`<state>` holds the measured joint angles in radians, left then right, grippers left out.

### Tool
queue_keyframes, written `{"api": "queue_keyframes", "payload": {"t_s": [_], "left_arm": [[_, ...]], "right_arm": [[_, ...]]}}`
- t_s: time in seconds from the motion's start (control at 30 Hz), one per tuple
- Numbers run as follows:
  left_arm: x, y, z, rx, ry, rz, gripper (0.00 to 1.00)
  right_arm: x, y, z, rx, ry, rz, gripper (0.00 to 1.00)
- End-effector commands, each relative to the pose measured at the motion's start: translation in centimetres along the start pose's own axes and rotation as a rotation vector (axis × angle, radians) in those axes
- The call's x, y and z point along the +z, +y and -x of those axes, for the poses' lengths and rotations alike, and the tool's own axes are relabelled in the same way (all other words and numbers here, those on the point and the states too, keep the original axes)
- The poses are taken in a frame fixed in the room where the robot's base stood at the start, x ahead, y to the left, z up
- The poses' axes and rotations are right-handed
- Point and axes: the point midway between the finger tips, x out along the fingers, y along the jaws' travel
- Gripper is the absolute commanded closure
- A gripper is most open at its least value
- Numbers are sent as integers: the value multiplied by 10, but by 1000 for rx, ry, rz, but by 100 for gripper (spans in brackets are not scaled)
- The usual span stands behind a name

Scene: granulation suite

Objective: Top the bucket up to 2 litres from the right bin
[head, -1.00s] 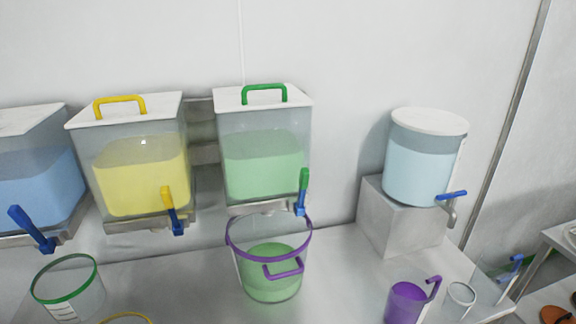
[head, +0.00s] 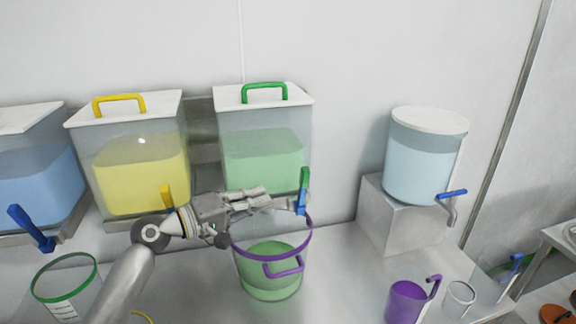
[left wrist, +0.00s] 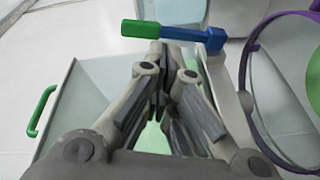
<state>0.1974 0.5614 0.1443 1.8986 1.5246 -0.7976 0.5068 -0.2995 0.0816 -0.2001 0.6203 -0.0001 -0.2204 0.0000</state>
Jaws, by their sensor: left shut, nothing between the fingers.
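The right bin (head: 262,160) is clear with a white lid and green handle, and holds pale green material. Its green and blue tap lever (head: 304,186) stands upright; in the left wrist view the lever (left wrist: 172,32) lies across just beyond the fingertips. The clear bucket (head: 268,285) with purple rim and handle stands below the tap, partly filled with green material; its rim also shows in the left wrist view (left wrist: 246,70). My left gripper (head: 284,202) is shut and empty, beside the tap lever and above the bucket's rim. Whether it touches the lever I cannot tell. My right gripper is out of view.
A yellow bin (head: 140,180) and a blue bin (head: 35,180) are at the left. A green-rimmed container (head: 65,290) stands at front left. A round water tank (head: 424,165) on a block, a purple jug (head: 406,302) and a small clear cup (head: 460,298) are at the right.

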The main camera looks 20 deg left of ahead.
Motion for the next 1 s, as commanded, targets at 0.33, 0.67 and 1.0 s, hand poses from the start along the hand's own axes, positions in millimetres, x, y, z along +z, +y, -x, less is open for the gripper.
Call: {"api": "queue_keyframes", "payload": {"t_s": [0.33, 0.67, 1.0], "left_arm": [[-35, 34, -14, 89, 47, 78, 100], [-36, 39, -73, 87, 44, 77, 100], [-36, 36, -95, 84, 45, 73, 100]], "right_arm": [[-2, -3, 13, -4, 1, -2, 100], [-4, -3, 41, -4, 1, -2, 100], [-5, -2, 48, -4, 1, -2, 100]]}}
